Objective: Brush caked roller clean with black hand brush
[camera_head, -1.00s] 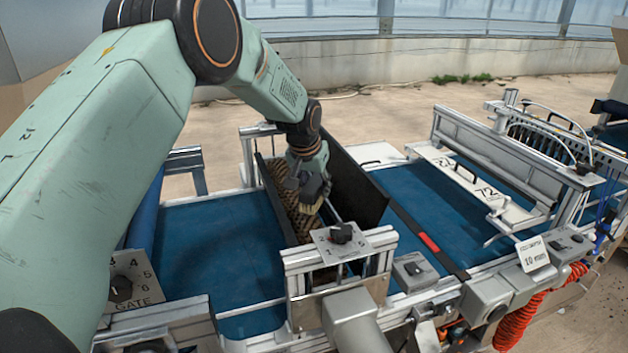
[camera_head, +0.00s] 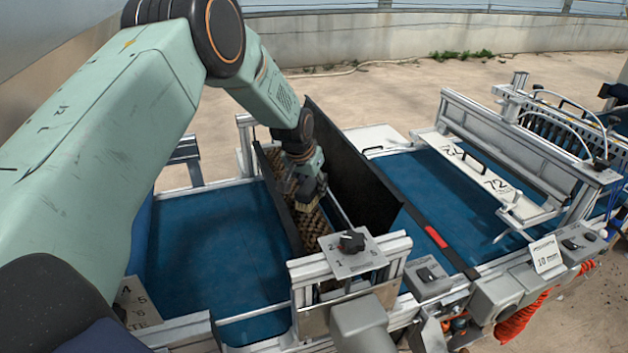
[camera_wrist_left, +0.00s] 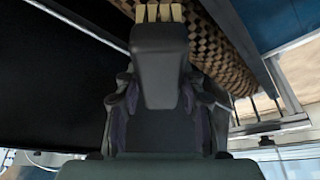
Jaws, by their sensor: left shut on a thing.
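The caked roller (camera_head: 313,225) is a brown, checkered cylinder lying in the dark-walled housing across the belt line. It also shows at the upper right of the left wrist view (camera_wrist_left: 221,45). My left gripper (camera_head: 308,183) is down over the roller, shut on the black hand brush (camera_wrist_left: 158,60). The brush's tan bristles (camera_head: 306,204) point toward the roller in the head view. Whether they touch the surface I cannot tell. My arm and gripper hide part of the roller's far end. My right gripper is not in view.
A tall black panel (camera_head: 350,165) stands close on the gripper's right. A thinner dark wall borders the roller's left. A knob plate (camera_head: 351,250) sits at the housing's near end. Blue belt (camera_head: 215,250) lies open to the left, with more belt at the right.

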